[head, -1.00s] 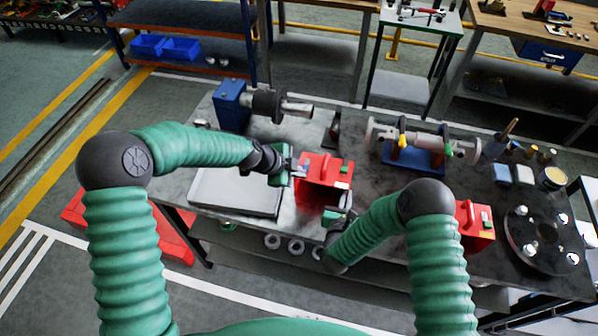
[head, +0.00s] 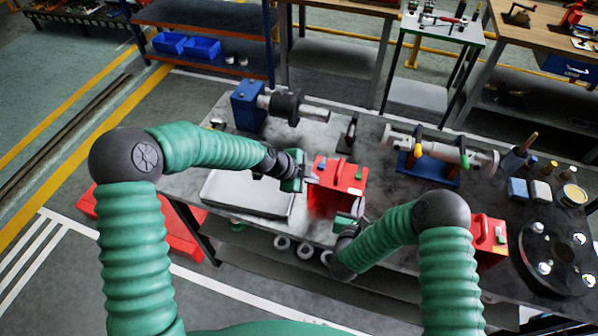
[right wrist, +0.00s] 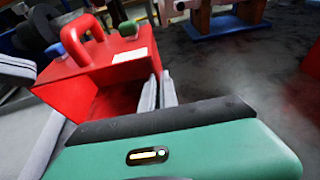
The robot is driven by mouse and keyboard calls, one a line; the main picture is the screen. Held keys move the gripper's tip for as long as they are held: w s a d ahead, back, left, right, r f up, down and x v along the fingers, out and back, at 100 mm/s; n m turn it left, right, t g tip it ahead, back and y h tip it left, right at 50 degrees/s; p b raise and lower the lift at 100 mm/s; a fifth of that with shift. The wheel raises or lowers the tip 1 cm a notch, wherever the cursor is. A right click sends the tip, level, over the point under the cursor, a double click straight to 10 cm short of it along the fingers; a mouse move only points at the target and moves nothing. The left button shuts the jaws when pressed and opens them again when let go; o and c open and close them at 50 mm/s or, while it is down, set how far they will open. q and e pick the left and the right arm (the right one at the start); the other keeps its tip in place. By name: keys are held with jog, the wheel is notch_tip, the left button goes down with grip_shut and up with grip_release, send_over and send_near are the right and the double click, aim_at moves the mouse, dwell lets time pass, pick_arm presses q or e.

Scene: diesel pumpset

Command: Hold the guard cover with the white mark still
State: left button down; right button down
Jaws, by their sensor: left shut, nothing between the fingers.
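The red guard cover with the white mark (head: 327,172) stands on the dark table, in the middle of the head view. In the right wrist view the guard cover (right wrist: 88,68) shows a red handle, a blue knob, a green knob and a white mark (right wrist: 130,56). My left gripper (head: 308,173) is shut and empty, close beside the cover's left side; whether it touches is unclear. My right gripper (right wrist: 158,88) is at the cover's near right edge, its two fingers close together on the cover's wall. In the head view my right gripper (head: 354,216) is partly hidden.
A second red cover (head: 490,238) stands at right, near a black round flange (head: 556,256). A grey tray (head: 248,208) lies left of the marked cover. A blue-based motor (head: 250,104) and a pipe assembly on a blue stand (head: 428,167) are behind.

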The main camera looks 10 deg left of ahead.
jog(key=shift+a, duration=0.1)
pick_arm(q)
jog(key=v, duration=1)
jog(key=shift+s, duration=0.1)
pick_arm(e)
jog(key=c, duration=1.6)
grip_release()
jog(key=shift+o, duration=0.2)
jog(key=shift+s, duration=0.1)
